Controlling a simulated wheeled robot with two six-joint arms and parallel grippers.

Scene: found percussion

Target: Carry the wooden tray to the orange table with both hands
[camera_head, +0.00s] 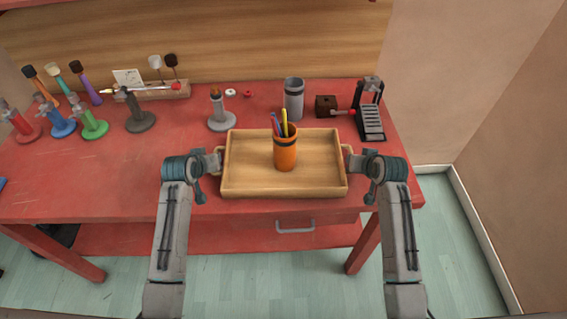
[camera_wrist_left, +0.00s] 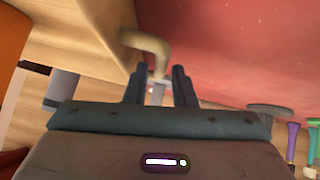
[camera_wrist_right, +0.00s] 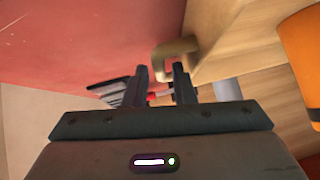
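The wooden tray (camera_head: 240,183) lies flat on a red table, near its front edge. An orange cup (camera_head: 286,155) with pens and pencils stands upright in it. My left gripper (camera_head: 211,162) is at the tray's left handle (camera_head: 217,155); its fingers are apart, with that handle (camera_wrist_left: 150,44) at the fingertips in the left wrist view. My right gripper (camera_head: 356,162) is at the right handle (camera_head: 347,152); its fingers are apart, with that handle (camera_wrist_right: 172,52) at the fingertips in the right wrist view. I see no clear grip on either handle. No separate orange table shows.
The red table (camera_head: 180,170) has a drawer handle (camera_head: 295,227) in front. Behind the tray stand a grey cup (camera_head: 293,98), a grey stand (camera_head: 221,118), a dark block (camera_head: 326,105) and a black device (camera_head: 370,115). Several coloured stands are at left. Floor shows at right.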

